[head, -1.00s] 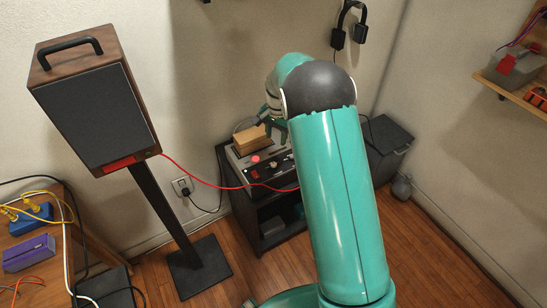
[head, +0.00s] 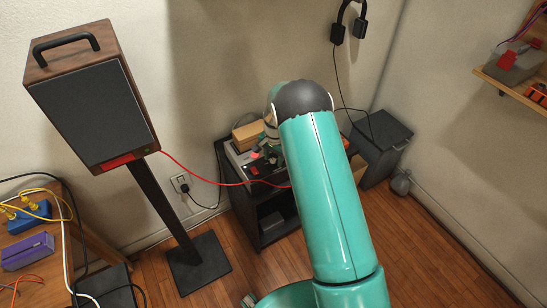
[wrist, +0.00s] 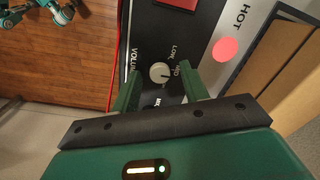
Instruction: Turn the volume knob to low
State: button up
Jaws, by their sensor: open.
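The volume knob (wrist: 160,72) is a small round white knob on a black panel (wrist: 147,32) in the wrist view. The words VOLUME, LOW and MID show around it, and a further label is partly covered by a finger. A dark mark on the knob seems to face the MID side. My gripper (wrist: 160,82) is open, with its two green fingers on either side of the knob; I cannot tell whether they touch it. In the head view my arm hides the knob, and the device (head: 237,158) sits on a black cabinet.
A pink-red disc (wrist: 225,49) marked HOT lies beside the panel. A brown box (head: 248,136) stands on the device's back. A red cable (head: 205,181) runs to the speaker (head: 95,110) on a stand at left. A black box (head: 382,135) stands right of the cabinet.

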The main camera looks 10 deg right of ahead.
jog(key=shift+c, duration=0.3)
grip_shut()
jog(key=shift+n, duration=0.4)
jog(key=n, duration=0.5)
jog(key=shift+n, duration=0.3)
jog(key=n, duration=0.5)
jog(key=shift+w, duration=0.1)
jog(key=shift+n, duration=0.4)
jog(key=shift+o, duration=0.3)
grip_release()
